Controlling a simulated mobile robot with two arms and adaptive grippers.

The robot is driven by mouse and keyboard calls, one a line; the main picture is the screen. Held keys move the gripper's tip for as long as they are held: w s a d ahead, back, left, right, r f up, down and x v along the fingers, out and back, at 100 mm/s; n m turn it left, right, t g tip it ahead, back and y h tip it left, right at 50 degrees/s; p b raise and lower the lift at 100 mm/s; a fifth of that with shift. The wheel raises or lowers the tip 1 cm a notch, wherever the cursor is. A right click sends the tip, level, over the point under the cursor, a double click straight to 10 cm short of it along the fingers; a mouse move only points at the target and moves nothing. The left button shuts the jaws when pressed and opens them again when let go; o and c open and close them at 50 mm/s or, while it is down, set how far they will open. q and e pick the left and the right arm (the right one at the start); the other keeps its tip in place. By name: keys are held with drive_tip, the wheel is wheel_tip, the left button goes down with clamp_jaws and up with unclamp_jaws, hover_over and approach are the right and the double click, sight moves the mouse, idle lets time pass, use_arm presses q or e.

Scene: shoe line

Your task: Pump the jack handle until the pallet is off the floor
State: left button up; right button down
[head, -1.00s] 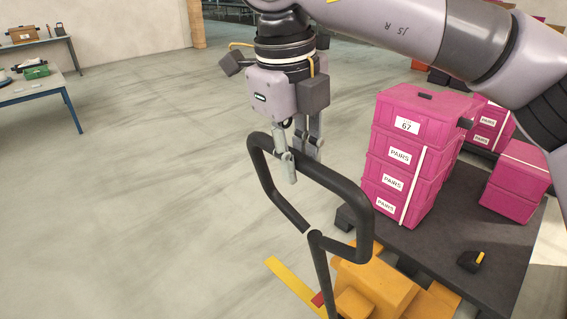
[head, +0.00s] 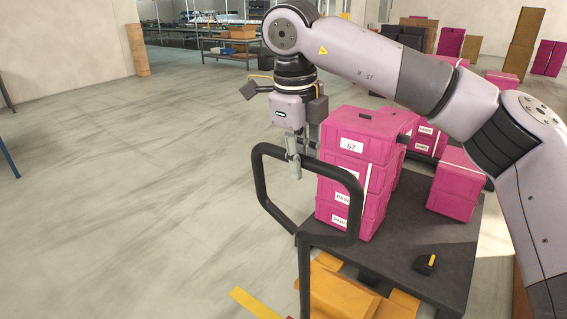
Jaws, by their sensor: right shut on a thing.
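The jack handle, a black loop (head: 258,178) on a dark shaft (head: 304,272), stands up in the middle of the head view. My right gripper (head: 294,168) is shut on the top bar of the loop. The yellow-orange jack body (head: 340,295) is at the bottom, partly cut off by the picture's edge. The dark pallet (head: 400,250) bears stacked pink boxes (head: 355,175) and lies beyond the jack. Its underside is mostly hidden, so I cannot tell whether it touches the floor. My left gripper is not in view.
A small black and yellow object (head: 426,264) lies on the pallet's near part. A single pink box (head: 455,185) stands at its right. More boxes and shelves (head: 230,45) are at the back. The floor (head: 120,180) on the left is clear.

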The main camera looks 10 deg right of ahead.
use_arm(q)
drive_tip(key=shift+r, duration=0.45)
use_arm(e)
drive_tip(key=shift+w+d+r, duration=0.15)
drive_tip(key=shift+w+d, duration=0.35)
drive_tip(key=shift+d, duration=0.1)
